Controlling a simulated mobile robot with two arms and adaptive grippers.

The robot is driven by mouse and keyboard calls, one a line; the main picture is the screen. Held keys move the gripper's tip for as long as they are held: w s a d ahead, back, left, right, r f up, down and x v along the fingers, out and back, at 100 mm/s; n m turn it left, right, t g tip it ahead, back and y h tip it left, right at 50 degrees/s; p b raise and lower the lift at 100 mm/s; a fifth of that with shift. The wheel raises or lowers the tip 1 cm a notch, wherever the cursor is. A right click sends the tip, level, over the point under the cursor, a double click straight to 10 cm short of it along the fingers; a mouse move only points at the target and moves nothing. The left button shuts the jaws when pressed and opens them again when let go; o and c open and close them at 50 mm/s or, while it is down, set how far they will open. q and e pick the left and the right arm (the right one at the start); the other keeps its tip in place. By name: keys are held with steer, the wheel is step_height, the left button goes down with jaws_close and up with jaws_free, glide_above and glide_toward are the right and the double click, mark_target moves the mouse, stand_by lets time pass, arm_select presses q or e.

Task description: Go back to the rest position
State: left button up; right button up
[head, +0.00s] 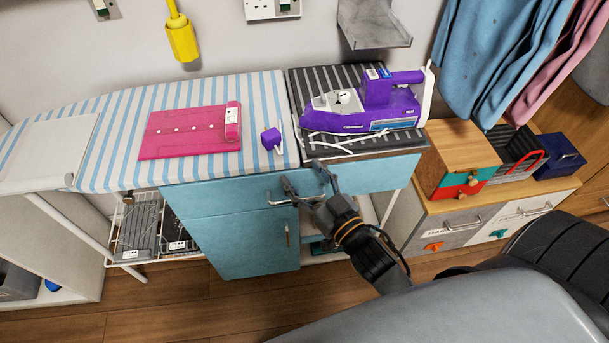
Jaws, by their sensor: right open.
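My right gripper (304,184) is open in front of the blue cabinet (243,238). Its fingers are near the metal handle of the upper drawer (225,192), one finger overlapping the handle in the picture. I cannot tell whether they touch. The drawer front looks closed. My left gripper is not in the head view.
Wooden boxes (459,155) and drawers are at right. Wooden floor (160,305) lies open in front.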

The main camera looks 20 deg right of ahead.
stand_by(0.4)
steer(key=s+d+f+m+g+h, duration=0.2)
steer(key=s+d+f+g+h, duration=0.25)
steer(key=f+g, duration=0.25)
steer(key=s+a+f+n+g+y, duration=0.1)
steer(key=s+a+f+g, duration=0.1)
steer(key=s+g, duration=0.35)
steer(key=s+a+f+n+g+y, duration=0.1)
steer(key=s+f+g, duration=0.1)
steer(key=s, duration=0.6)
step_height(320, 180, down, 24)
steer(key=s+g+p, duration=0.1)
steer(key=s, duration=0.1)
steer(key=s+d+f+g+p, duration=0.1)
steer(key=s+d+f, duration=0.2)
steer(key=s+f, duration=1.2)
steer(key=shift+s+n, duration=0.3)
steer(key=shift+s, duration=0.4)
steer(key=shift+f, duration=0.1)
